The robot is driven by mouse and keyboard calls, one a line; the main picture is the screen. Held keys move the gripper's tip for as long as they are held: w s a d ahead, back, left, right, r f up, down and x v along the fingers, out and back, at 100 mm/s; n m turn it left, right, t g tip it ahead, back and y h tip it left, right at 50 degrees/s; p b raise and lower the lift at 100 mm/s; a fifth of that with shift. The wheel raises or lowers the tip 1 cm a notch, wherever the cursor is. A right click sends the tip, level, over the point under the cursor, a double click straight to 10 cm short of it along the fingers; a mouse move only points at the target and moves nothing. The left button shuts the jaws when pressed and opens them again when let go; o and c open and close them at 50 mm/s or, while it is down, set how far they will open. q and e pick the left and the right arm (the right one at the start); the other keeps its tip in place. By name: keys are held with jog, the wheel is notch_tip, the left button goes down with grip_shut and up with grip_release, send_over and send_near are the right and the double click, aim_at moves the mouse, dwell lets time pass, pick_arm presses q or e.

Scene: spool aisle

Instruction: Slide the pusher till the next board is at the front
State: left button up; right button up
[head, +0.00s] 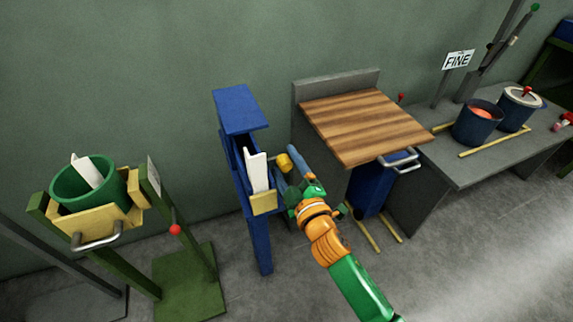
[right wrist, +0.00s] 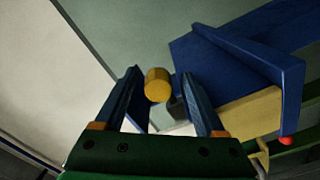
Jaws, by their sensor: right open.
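A tall blue holder (head: 238,110) stands near the middle of the head view, with a white board (head: 257,172) upright in its slot. A yellow block (head: 263,203) sits at its near end. A yellow round knob (head: 285,162), seemingly the pusher's handle, sticks out at its right side. My right gripper (head: 289,170) is at the knob. In the right wrist view its jaws (right wrist: 160,77) are open, with the knob (right wrist: 157,86) between the blue fingers, a gap showing on the left. Contact on the right cannot be told. My left gripper is out of view.
A grey bench with a wooden top (head: 365,125) and metal handle stands close right of the holder. A green bucket (head: 80,182) in a yellow cradle is at left. Pots (head: 477,125) stand on the right bench. Floor in front is clear.

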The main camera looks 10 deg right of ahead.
jog(key=shift+s, duration=0.1)
jog(key=v, duration=0.7)
